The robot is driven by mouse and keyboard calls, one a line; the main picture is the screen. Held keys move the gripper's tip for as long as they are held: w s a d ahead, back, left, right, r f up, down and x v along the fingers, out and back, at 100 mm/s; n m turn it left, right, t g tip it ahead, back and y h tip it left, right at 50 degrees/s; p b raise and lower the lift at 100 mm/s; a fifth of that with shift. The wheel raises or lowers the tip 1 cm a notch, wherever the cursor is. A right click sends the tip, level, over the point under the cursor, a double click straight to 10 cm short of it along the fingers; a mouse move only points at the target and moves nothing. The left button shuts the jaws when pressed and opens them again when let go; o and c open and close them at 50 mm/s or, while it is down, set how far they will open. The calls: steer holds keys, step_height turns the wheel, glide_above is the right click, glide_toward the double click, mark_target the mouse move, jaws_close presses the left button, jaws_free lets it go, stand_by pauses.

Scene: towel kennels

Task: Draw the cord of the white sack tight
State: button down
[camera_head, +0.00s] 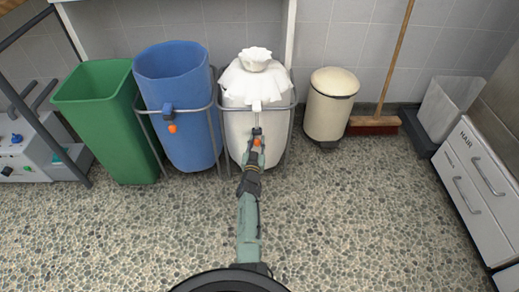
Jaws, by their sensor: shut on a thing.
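The white sack (236,82) hangs in a metal ring stand against the back wall. Its top is gathered into a ruffled neck (255,57). A pale cord (257,116) runs down from the front of the sack toward my gripper. My gripper (257,137) is in front of the sack, shut on an orange piece (257,142) at the cord's lower end. The fingers and arm hide part of the sack's lower front.
A blue sack (175,80) in a like stand, with its own orange piece (172,128), and a green bin (108,120) stand left. A cream pedal bin (330,105), a broom (375,124) and a drawer cabinet (475,180) are right. The speckled floor in front is clear.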

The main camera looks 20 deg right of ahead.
steer(key=shift+d+f, duration=0.1)
steer(key=shift+f, duration=0.05)
steer(key=c, duration=1.5)
jaws_free()
steer(key=shift+f, duration=0.15)
steer(key=shift+o, duration=1)
